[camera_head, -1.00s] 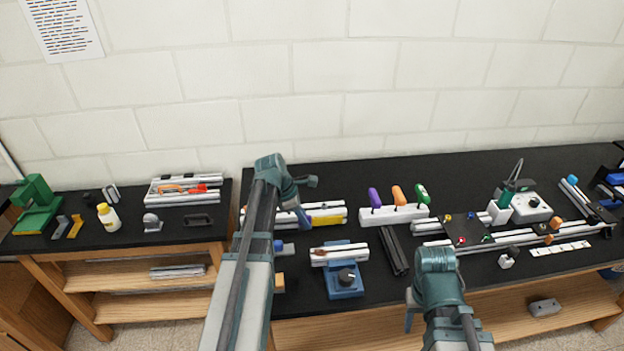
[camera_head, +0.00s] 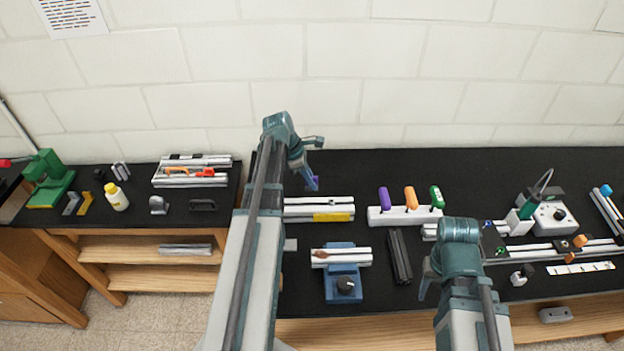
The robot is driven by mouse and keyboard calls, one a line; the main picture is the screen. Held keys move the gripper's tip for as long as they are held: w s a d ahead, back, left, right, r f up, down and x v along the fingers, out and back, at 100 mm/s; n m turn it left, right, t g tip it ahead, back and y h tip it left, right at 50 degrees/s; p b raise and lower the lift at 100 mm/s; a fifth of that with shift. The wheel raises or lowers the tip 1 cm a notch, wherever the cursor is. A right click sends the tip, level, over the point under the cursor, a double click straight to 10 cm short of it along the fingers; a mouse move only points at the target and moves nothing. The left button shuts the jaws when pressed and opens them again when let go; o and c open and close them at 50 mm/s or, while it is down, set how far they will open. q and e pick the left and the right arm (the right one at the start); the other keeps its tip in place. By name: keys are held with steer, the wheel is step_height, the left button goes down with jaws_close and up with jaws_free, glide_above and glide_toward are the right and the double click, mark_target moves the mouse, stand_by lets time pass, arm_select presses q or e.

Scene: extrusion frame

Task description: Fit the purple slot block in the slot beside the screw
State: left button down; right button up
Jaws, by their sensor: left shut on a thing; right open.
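My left gripper (camera_head: 315,163) is above the back part of the bench, behind the extrusion rails. It is shut on a small purple piece (camera_head: 316,181), which appears to be the purple slot block; its shape is mostly hidden by the jaw. A short extrusion (camera_head: 350,257) lies across the blue vise (camera_head: 343,286) in front, with a small reddish-brown piece (camera_head: 320,254) near its left end, perhaps the screw. Its slot is too small to make out. My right gripper (camera_head: 426,279) is open and empty at the front, right of the vise.
Silver rails (camera_head: 322,202) with a yellow strip lie behind the vise. A white holder (camera_head: 405,216) carries purple, orange and green handles. Dark bars (camera_head: 399,256) lie right of the vise. The back bench is clear.

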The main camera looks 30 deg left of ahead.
mark_target(309, 190)
arm_select(q)
steer(key=shift+f+b, duration=2.9)
steer(key=shift+f+b, duration=1.1)
steer(key=shift+b, duration=0.05)
steer(key=c, duration=0.8)
jaws_free()
steer(key=p+v, duration=1.2)
steer(key=v, duration=0.2)
steer(key=shift+p, duration=0.4)
steer(key=shift+s+f, duration=0.15)
